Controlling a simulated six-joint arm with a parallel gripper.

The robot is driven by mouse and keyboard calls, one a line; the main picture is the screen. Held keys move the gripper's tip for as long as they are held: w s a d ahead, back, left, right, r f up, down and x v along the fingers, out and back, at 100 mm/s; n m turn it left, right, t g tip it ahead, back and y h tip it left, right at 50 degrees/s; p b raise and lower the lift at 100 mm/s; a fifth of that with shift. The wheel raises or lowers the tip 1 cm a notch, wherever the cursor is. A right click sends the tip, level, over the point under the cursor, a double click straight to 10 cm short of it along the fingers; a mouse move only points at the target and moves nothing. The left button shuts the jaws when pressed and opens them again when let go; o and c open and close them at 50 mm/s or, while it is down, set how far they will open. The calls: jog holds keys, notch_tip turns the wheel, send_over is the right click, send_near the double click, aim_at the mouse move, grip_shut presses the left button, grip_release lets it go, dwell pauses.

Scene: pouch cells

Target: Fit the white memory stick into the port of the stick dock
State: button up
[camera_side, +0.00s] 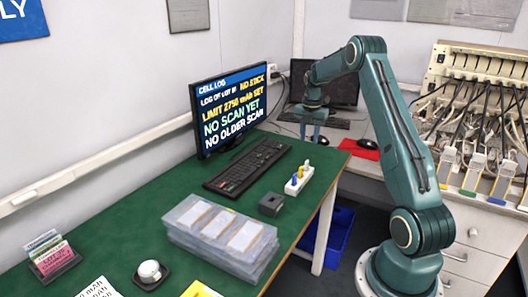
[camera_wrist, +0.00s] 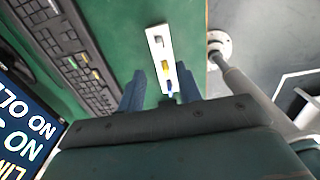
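A white strip-shaped holder (camera_side: 295,188) stands on the green table right of the keyboard, with a blue piece (camera_side: 294,180) and a yellow piece (camera_side: 301,172) upright in it. In the wrist view the holder (camera_wrist: 160,48) runs up between my fingers. A white memory stick cannot be told apart from the white holder. A small dark grey block (camera_side: 271,204), seemingly the stick dock, sits nearer the camera; its port is not clear. My gripper (camera_side: 317,135) is open and empty, above and beyond the holder; its fingers (camera_wrist: 160,88) show apart.
The monitor (camera_side: 230,105) reads "NO STICK" and "NO SCAN YET". A keyboard (camera_side: 247,166) lies before it. A stack of clear cases (camera_side: 222,235) is close to the grey block. The table's right edge is near the holder, with a blue bin (camera_side: 335,235) below.

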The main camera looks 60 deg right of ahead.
aim_at(307, 161)
notch_tip(307, 161, down, 7)
jog(key=shift+r, duration=0.2)
jog(key=shift+f, duration=2.6)
grip_shut()
